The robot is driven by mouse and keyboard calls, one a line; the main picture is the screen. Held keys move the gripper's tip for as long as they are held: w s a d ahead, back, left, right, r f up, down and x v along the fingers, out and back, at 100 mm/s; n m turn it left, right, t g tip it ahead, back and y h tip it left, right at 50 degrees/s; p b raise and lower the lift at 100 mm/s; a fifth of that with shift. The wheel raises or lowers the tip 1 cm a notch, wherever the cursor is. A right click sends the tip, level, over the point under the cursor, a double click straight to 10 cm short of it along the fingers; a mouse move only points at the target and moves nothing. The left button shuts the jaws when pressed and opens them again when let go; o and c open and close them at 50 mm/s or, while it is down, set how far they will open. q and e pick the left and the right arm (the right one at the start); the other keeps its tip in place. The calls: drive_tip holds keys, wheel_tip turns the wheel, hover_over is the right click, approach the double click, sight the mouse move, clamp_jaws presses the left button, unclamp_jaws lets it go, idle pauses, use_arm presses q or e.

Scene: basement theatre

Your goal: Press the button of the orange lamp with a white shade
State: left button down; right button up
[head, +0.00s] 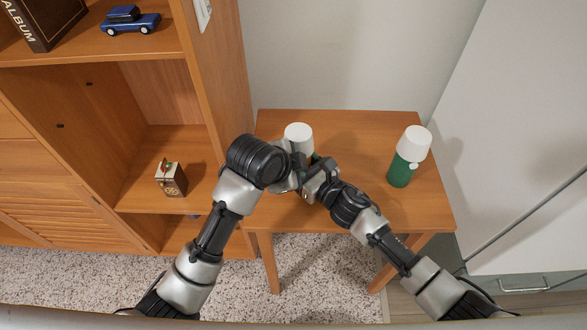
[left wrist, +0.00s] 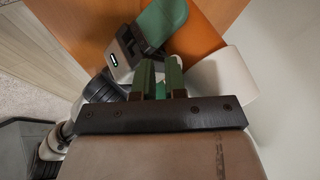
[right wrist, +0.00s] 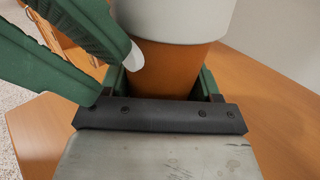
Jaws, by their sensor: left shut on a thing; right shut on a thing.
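The orange lamp shows its white shade (head: 298,132) on the small table in the head view, its body mostly hidden by my arms. In the right wrist view its orange body (right wrist: 165,68) stands between the green fingers of my right gripper (right wrist: 160,80), which is shut on it below the shade. A small white button (right wrist: 136,57) shows at the body's left side. My left gripper (left wrist: 160,75) reaches in from the left with its narrow-set fingers at the button, one tip appearing to touch it. What lies between these fingers is hidden. The left wrist view shows the shade (left wrist: 228,72).
A green lamp (head: 402,168) with a white shade stands at the table's right. The wooden table (head: 360,130) is otherwise clear. A wooden shelf unit (head: 225,80) on the left holds a blue toy car (head: 130,20), an album (head: 40,20) and a small box (head: 171,180).

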use_arm(q)
drive_tip(key=shift+w+a, duration=0.25)
drive_tip(key=shift+w, duration=0.55)
drive_tip(key=s+a+r, duration=0.3)
drive_tip(key=s+r, duration=0.5)
drive_tip(key=s, duration=0.1)
drive_tip(key=shift+a, duration=0.2)
idle(2.0)
